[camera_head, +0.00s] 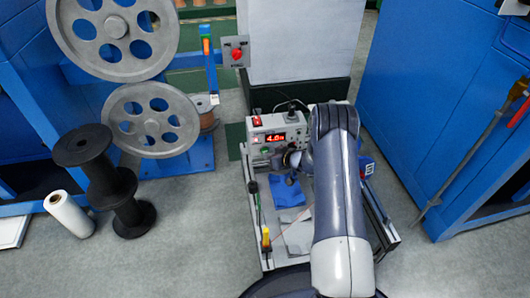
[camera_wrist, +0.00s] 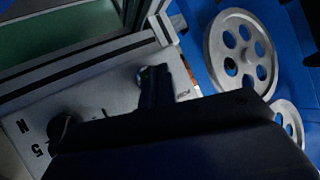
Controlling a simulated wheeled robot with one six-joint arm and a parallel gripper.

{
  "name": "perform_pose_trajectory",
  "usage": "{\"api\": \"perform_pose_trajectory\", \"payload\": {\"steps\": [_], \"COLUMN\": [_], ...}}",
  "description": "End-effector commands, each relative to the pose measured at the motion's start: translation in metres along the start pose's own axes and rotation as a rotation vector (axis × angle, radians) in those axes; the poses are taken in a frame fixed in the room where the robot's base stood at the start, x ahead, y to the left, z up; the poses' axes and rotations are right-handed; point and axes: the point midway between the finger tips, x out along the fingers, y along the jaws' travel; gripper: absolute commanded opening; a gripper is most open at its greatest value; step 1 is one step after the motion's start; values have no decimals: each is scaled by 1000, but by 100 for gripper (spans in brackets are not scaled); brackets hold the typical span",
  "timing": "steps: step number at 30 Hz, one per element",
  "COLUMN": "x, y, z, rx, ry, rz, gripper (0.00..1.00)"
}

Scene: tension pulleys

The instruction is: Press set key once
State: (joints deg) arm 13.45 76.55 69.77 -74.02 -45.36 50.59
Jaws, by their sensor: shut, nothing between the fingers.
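The control box (camera_head: 258,135) stands on a bench frame in the middle of the head view, its lit red display (camera_head: 274,138) reading about 4.0. My gripper (camera_head: 277,161) is shut and empty in front of the box's lower face. In the wrist view the pale panel (camera_wrist: 100,98) appears upside down with dark lettering and a black knob (camera_wrist: 60,126). My gripper's dark fingers (camera_wrist: 160,74) reach over the panel beside a button with a green glint (camera_wrist: 144,76). I cannot tell which key is set, nor whether the fingertips touch anything; my gripper hides part of the panel.
A red switch (camera_head: 257,121) sits on top of the box. Blue cloth (camera_head: 287,191) and a yellow-handled tool (camera_head: 266,238) lie on the bench. Spoked pulleys (camera_head: 150,120) and a black spool (camera_head: 103,180) stand left; a blue cabinet (camera_head: 420,110) stands right.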

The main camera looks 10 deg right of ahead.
Motion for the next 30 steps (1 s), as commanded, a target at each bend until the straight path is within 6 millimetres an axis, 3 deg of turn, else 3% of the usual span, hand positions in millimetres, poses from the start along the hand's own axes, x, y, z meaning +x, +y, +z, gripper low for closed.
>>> {"api": "perform_pose_trajectory", "payload": {"steps": [30], "x": [6], "y": [4], "z": [-4], "rx": [0], "ry": [0], "rz": [0], "gripper": [0]}}
